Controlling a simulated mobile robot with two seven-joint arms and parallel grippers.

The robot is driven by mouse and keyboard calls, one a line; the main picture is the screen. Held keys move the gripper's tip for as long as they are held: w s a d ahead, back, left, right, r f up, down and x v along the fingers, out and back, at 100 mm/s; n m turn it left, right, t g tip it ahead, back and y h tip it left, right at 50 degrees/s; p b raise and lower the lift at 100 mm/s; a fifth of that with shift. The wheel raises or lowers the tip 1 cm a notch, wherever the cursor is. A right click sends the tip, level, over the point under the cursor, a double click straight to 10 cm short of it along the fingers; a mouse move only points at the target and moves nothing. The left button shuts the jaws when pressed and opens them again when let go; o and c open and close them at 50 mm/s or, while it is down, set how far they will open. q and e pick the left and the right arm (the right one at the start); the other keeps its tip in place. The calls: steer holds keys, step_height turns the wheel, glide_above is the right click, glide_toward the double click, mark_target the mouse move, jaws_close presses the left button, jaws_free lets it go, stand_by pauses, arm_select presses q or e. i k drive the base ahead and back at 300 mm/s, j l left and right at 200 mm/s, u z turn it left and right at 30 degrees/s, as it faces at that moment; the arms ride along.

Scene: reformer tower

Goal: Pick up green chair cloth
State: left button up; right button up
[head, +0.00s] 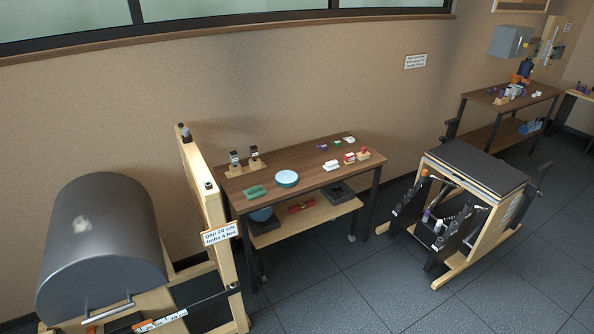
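A folded green cloth (255,192) lies flat at the near left corner of the brown wooden table (310,158). It is small in the view, and I cannot tell whether it is the chair cloth. Neither of my grippers is in the head view.
A teal round dish (286,179) sits right of the cloth; small red and white items stand farther right. A barrel with a wooden frame (205,200) stands at the left, close to the table. A black-topped chair (476,166) stands at the right. Floor in front (340,290) is clear.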

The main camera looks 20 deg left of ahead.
mark_target(255, 192)
steer(key=i+z, duration=0.25)
steer(key=i, duration=0.55)
steer(key=i+z, duration=0.3)
steer(key=i, duration=0.5)
steer(key=i+u, duration=0.75)
steer(key=i+l+u, duration=0.4)
steer(key=i+u, duration=0.55)
steer(key=u, duration=0.2)
steer(key=i+l+u, duration=0.2)
steer(key=u, duration=0.2)
steer(key=i+l+u, duration=0.4)
steer(key=k+j, duration=0.1)
